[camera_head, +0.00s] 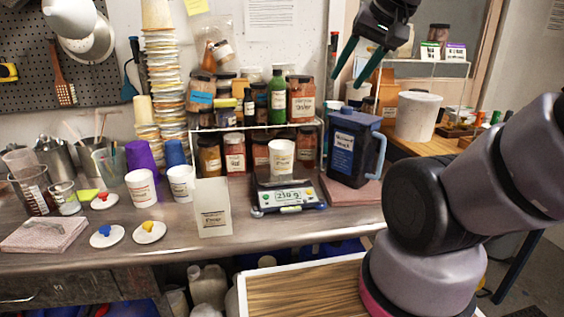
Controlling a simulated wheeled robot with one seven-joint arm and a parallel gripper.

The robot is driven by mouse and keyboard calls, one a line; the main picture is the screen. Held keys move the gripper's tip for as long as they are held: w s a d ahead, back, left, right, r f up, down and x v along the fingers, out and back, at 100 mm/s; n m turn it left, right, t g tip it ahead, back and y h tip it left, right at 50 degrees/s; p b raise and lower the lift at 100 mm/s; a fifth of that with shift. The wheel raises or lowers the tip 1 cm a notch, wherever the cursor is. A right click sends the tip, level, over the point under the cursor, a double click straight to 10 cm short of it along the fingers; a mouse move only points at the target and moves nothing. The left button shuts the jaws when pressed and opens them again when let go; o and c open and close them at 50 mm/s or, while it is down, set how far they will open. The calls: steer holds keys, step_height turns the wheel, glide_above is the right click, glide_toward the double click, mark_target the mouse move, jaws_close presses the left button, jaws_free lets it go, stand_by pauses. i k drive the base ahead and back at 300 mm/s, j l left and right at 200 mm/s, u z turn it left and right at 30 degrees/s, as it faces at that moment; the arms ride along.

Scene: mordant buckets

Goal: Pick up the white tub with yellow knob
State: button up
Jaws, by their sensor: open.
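A round white lid-like piece with a yellow knob (149,231) lies flat on the metal bench at the front left. It looks like a lid; I see no tall white tub with a yellow knob on it. Similar white pieces with a blue knob (106,235) and a red knob (104,200) lie beside and behind it. White labelled tubs (142,190) stand just behind, with no knob visible. My gripper (348,83) is open and empty, high at the upper right above the blue jug, far from the yellow knob.
A white card (212,207) stands right of the yellow-knobbed piece. Beyond it are a scale (287,197) bearing a white tub (282,156), a dark blue jug (352,147) and shelved jars. A stack of tubs (166,80) rises at the back. A folded cloth (44,233) lies left.

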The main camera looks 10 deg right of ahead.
mark_target(281, 150)
steer(key=i+j+z, duration=0.2)
steer(key=j, duration=0.55)
steer(key=j+z, duration=0.15)
steer(key=j, duration=0.6)
steer(key=k, duration=0.05)
